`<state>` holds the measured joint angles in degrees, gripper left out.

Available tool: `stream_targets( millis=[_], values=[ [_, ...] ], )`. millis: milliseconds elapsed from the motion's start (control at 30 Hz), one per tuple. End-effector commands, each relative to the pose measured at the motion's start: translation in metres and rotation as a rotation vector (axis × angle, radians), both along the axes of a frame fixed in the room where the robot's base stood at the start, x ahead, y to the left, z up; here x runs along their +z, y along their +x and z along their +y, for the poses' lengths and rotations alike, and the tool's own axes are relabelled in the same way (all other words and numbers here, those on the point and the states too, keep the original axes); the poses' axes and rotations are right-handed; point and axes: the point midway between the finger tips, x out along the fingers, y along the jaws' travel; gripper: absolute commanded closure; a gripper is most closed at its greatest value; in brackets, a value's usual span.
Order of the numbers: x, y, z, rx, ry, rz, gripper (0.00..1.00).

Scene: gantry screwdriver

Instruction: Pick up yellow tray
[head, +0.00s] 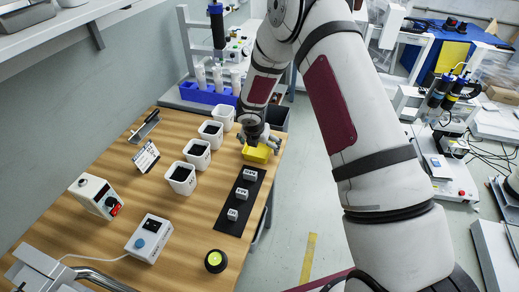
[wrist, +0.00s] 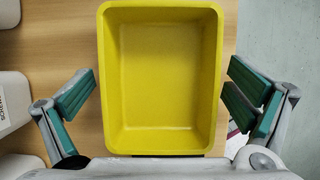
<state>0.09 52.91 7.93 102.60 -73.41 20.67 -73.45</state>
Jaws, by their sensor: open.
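The yellow tray (head: 257,153) sits near the right edge of the wooden table in the head view, partly hidden by my gripper (head: 258,138). In the wrist view the yellow tray (wrist: 160,75) is an empty open box seen from above, its rim wider at the top of the picture. My gripper (wrist: 160,100) is open, with one green-padded finger to the left of the tray and one to the right. Gaps show between both fingers and the tray's walls. The tray's near end is close to the gripper's body at the bottom of the view.
White bins (head: 197,152) stand in a row left of the tray. A black mat (head: 228,218) with several small white blocks lies in front of it. Control boxes (head: 149,239) stand on the table's left part. The floor (head: 303,190) is open right of the table.

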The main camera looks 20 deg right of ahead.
Motion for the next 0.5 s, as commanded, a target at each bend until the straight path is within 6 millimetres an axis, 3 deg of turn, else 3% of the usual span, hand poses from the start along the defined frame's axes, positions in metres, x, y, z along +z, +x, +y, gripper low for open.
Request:
stream_targets(
  millis=[467,500],
  values=[
    [-0.0029,-0.0001,0.0003,0.001,0.000,0.000,0.02],
    [-0.0029,-0.0001,0.0003,0.001,0.000,0.000,0.06]
  ],
)
